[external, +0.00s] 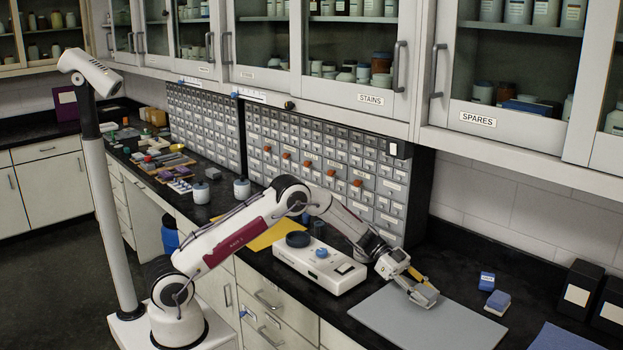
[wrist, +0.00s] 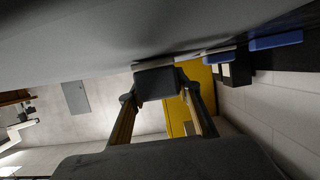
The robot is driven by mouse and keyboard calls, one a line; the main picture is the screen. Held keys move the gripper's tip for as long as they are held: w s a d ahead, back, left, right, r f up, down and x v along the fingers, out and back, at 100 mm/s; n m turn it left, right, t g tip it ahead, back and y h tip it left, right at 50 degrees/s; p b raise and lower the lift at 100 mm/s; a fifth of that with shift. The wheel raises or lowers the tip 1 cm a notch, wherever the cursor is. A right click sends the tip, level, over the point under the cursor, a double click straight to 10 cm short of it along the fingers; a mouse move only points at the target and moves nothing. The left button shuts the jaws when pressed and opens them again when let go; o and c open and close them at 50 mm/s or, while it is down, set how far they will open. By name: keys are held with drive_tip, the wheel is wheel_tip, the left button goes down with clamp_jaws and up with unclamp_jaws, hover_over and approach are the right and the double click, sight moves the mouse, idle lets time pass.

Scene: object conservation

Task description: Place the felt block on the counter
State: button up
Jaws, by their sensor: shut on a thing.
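My gripper (external: 418,287) is at the right of the arm, low over the grey mat (external: 385,318) on the black counter (external: 455,262). It is shut on a grey block (external: 425,296), which looks like the felt block. In the wrist view the block (wrist: 154,82) sits between the two fingertips (wrist: 160,88), close to the grey surface. I cannot tell whether its face touches the mat.
Two small blue blocks (external: 487,280) (external: 498,299) lie right of the mat. Black boxes (external: 579,288) stand at the far right beside a blue sheet (external: 565,338). A white instrument (external: 318,268) stands left of the mat. Bare counter lies behind the mat.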

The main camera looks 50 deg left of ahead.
drive_tip(key=shift+f, duration=0.15)
drive_tip(key=o, duration=1.1)
drive_tip(key=shift+r, duration=0.2)
drive_tip(key=v, duration=1.2)
drive_tip(key=shift+d, duration=0.15)
